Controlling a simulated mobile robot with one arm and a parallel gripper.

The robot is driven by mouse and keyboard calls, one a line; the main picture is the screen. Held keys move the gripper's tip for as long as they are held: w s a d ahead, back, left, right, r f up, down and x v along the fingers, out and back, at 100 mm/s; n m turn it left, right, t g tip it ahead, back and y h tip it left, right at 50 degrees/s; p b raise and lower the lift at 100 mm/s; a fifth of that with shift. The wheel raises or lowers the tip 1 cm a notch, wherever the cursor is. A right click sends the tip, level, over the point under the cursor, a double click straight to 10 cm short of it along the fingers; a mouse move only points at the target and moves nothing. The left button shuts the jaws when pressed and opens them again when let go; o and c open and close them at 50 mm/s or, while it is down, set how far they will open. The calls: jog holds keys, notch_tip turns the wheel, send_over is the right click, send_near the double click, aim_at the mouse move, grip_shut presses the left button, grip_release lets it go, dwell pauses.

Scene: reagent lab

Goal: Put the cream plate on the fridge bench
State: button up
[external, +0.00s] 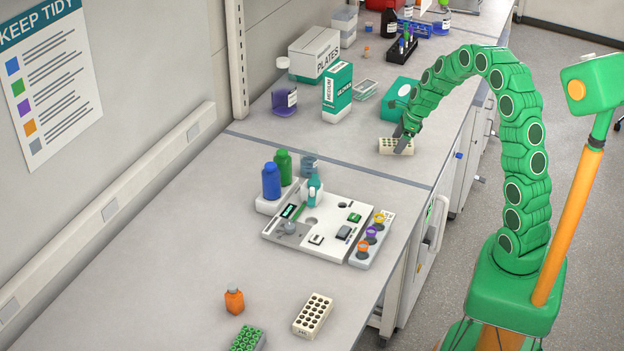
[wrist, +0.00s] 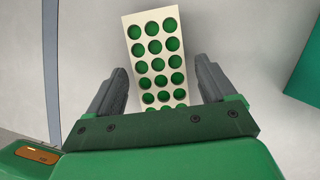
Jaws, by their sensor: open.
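A cream plate (external: 391,146) with several round wells lies on the far bench section (external: 330,140), close to the dark seam. In the wrist view the cream plate (wrist: 130,30) shows green wells and lies between my two fingers, slightly tilted in the picture. My gripper (external: 402,143) is open over the plate; in the wrist view its fingers (wrist: 164,85) stand apart on both sides with gaps. A second cream plate (external: 313,316) lies on the near bench section (external: 170,260). No label shows which section is the fridge bench.
A green box (external: 397,98) stands just behind the plate. A white instrument panel (external: 325,225) with blue and green bottles and a strip of coloured caps occupies the near section's middle. An orange bottle (external: 234,301) and a green rack (external: 247,340) stand nearer. The near section's left is clear.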

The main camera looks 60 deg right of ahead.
jog(key=v, duration=1.2)
jog(key=s+a+r+n+g, duration=0.1)
jog(key=s+a+n, duration=0.2)
jog(key=a+n, duration=0.35)
jog(key=s+a+r+n+g, duration=0.1)
jog(key=s+a+n, duration=0.25)
jog(key=a, duration=0.65)
jog(key=s+a+r+n+g, duration=0.1)
jog(key=s+a+r+n, duration=0.15)
jog(key=a+n, duration=0.4)
jog(key=s+a+n+g, duration=0.1)
jog(key=s+a+n, duration=0.2)
jog(key=s+n, duration=0.2)
jog(key=s+a+f+n+g+h, duration=0.1)
jog(key=s+a+n, duration=0.3)
jog(key=s, duration=0.5)
jog(key=s+a+n, duration=0.3)
jog(key=s+n, duration=0.3)
jog(key=s, duration=0.1)
jog(key=shift+s+a+f+g+h, duration=0.2)
jog(key=shift+s+a+g+h, duration=0.15)
jog(key=shift+g+h, duration=0.05)
